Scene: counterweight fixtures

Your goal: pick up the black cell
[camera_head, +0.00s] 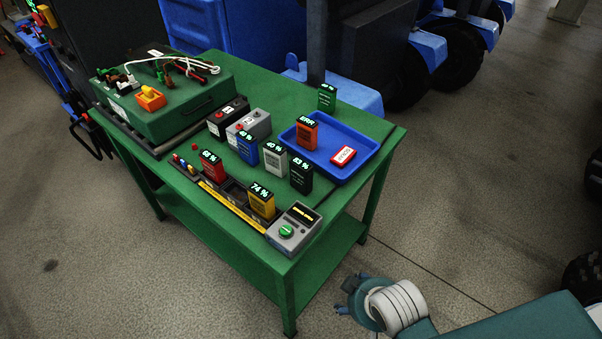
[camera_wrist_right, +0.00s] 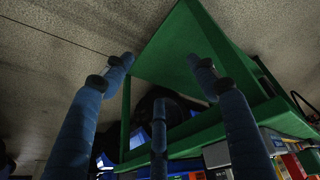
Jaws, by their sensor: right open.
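The black cell (camera_head: 300,176) stands upright on the green table, with a lit display on top reading about 83 %. It is just left of the blue tray's near corner and beside a light grey cell (camera_head: 275,158). My right gripper (camera_head: 350,296) is off the table's near right side, low in the head view and well apart from the black cell. In the right wrist view its blue fingers (camera_wrist_right: 158,77) are spread and empty, facing the table's green legs and panels. I cannot pick out the black cell in that view. My left gripper is not in view.
A dark rack along the front edge holds red (camera_head: 211,166) and yellow (camera_head: 261,202) cells. A grey device (camera_head: 294,228) sits at the near corner. Right of the table is open floor.

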